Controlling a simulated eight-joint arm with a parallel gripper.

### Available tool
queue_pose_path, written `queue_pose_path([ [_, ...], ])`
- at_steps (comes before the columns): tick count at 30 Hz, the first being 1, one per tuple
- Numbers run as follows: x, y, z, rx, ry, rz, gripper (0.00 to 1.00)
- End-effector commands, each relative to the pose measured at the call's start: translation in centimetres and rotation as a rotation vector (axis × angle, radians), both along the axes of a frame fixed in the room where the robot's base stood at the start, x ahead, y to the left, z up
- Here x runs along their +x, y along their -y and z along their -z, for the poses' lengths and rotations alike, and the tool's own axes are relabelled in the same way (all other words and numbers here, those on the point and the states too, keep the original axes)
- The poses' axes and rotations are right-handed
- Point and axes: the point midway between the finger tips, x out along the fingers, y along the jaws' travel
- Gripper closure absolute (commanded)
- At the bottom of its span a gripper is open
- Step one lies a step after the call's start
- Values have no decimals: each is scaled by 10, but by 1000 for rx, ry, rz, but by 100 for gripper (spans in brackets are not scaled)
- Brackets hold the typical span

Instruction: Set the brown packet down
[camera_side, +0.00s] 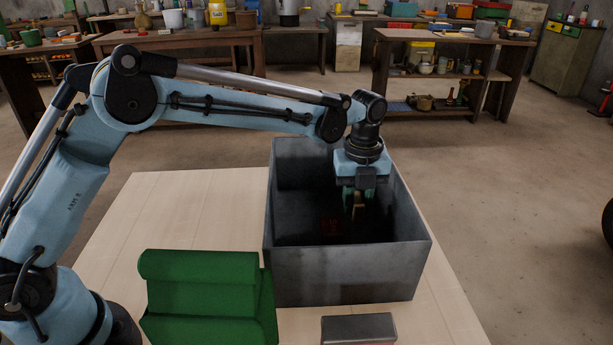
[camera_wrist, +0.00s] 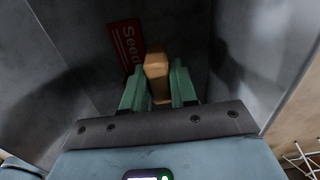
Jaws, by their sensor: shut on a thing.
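The brown packet (camera_wrist: 156,68) is between the green fingers of my gripper (camera_wrist: 158,84) in the wrist view. My gripper is shut on it. In the side view my gripper (camera_side: 357,199) points down inside a tall grey metal box (camera_side: 345,278), near its right part, and the packet (camera_side: 358,207) shows as a small tan patch between the fingers. I cannot tell whether the packet touches the box floor.
A red packet marked "Seed" (camera_wrist: 127,45) lies on the box floor beside the brown packet; it also shows dimly in the side view (camera_side: 331,226). A green folded holder (camera_side: 205,295) and a grey-and-red block (camera_side: 358,329) stand on the table outside the box. The box walls surround my gripper.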

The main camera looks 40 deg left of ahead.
Motion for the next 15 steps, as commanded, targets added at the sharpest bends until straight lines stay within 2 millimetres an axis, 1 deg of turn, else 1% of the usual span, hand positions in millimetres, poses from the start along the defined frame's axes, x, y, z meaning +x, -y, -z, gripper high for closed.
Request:
queue_pose_path([
  [4, 3, -2, 10, 0, 0, 1, 100],
  [10, 2, -2, 37, 0, 0, 1, 100],
  [12, 2, -2, 41, 0, 0, 1, 100],
  [15, 2, -2, 42, 0, 0, 0, 100],
])
